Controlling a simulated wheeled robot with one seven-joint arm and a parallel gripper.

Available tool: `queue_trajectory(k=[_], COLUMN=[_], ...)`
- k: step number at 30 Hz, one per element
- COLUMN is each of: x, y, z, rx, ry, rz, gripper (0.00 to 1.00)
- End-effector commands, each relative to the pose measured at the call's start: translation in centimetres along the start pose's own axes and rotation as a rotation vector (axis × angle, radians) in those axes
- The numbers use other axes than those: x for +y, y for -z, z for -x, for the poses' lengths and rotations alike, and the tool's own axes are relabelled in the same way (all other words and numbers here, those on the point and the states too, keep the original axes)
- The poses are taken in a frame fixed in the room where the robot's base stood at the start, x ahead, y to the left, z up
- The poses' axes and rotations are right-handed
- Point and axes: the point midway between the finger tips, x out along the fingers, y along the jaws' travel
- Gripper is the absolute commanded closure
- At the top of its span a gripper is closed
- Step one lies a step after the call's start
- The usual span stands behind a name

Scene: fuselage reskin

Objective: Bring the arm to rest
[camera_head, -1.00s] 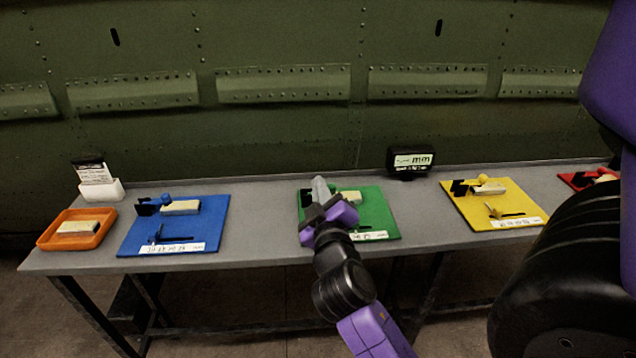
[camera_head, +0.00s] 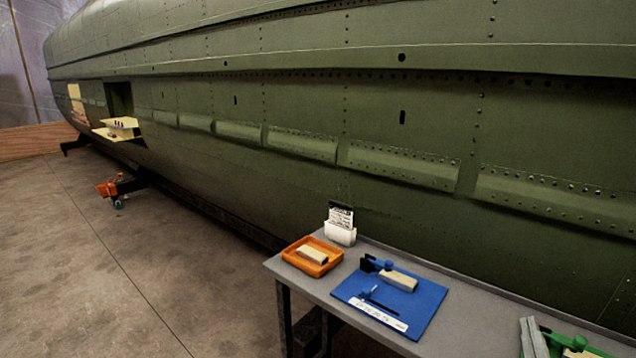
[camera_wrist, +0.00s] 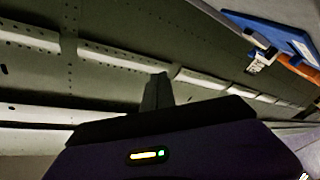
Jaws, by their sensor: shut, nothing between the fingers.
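The rest of my arm is out of the head view. The wrist view shows the green fuselage wall (camera_wrist: 110,85) beyond the fingers, with the blue mat (camera_wrist: 262,28) at the top right corner.
The grey table (camera_head: 470,300) runs along the fuselage at the lower right. It bears an orange tray (camera_head: 291,255) with a pale block, a white card holder (camera_head: 340,236) and a blue mat (camera_head: 432,318) with a block and black parts. The floor (camera_head: 110,290) at left is open.

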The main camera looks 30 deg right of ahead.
Motion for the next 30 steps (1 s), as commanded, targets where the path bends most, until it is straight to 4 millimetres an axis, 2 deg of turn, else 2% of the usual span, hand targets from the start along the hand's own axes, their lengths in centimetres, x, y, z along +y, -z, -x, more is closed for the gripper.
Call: queue_trajectory(k=[1,6,8,12,16,21,27,30], x=[-1.8,-6.5,-8.0,-10.4,-11.1,-10.8,-10.2,-10.1], y=[0.4,1.8,2.2,2.8,2.8,1.8,-0.4,-1.1], z=[1.5,7.1,9.6,15.8,21.4,27.8,33.0,34.3], rx=[0.028,0.109,0.128,0.146,0.126,0.054,-0.05,-0.073], ry=[0.059,0.244,0.313,0.472,0.6,0.748,0.882,0.923], rz=[-0.037,-0.178,-0.235,-0.369,-0.476,-0.569,-0.561,-0.539], gripper=[1.0,1.0,1.0,1.0,1.0,1.0,1.0,1.0])
